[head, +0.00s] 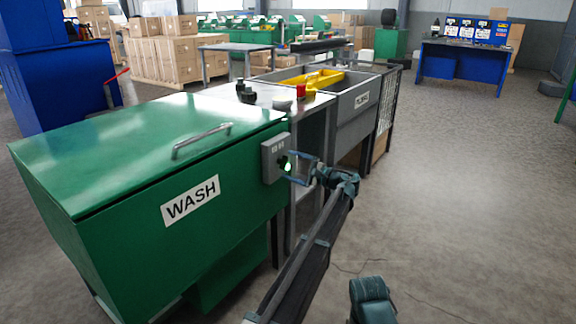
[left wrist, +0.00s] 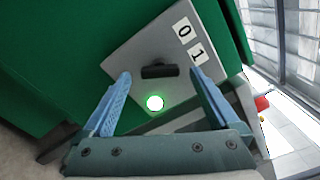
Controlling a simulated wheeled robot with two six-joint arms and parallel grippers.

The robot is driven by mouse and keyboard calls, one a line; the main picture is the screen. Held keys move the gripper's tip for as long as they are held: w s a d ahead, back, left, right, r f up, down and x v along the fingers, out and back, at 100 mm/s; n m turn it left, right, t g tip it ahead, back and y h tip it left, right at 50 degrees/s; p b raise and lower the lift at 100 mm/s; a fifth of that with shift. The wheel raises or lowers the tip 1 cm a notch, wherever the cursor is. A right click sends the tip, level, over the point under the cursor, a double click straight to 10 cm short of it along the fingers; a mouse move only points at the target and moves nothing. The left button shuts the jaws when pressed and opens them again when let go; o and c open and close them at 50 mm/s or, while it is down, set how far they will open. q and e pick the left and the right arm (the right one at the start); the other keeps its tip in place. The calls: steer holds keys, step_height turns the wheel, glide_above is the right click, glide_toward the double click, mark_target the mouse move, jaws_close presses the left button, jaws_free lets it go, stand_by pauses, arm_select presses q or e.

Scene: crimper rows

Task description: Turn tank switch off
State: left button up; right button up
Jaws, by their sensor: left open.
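The tank switch is a grey box (head: 271,161) on the right end of the green WASH tank (head: 130,160). In the left wrist view the box (left wrist: 135,45) has 0 and 1 labels (left wrist: 190,41), a black knob (left wrist: 159,71) and a lit green lamp (left wrist: 154,103). The knob's bar lies level in that view, slanted to the box's edges; which label it points to I cannot tell. My left gripper (head: 289,167) is open in front of the box, its fingers (left wrist: 160,78) on either side of the knob, with gaps. My right gripper is out of view.
A silver lid handle (head: 201,140) rises from the tank's top. Beside the tank stand a metal table (head: 262,97) with small items and a grey sink (head: 352,104) with a yellow tray inside (head: 310,80). Open floor (head: 460,190) lies to the right.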

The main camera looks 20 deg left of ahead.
arm_select(q)
steer(key=shift+x, duration=0.95)
steer(key=c, duration=1.4)
steer(key=shift+n, duration=0.3)
steer(key=n, duration=0.5)
steer(key=shift+n, duration=0.3)
steer(key=n, duration=0.5)
steer(key=shift+n, duration=0.3)
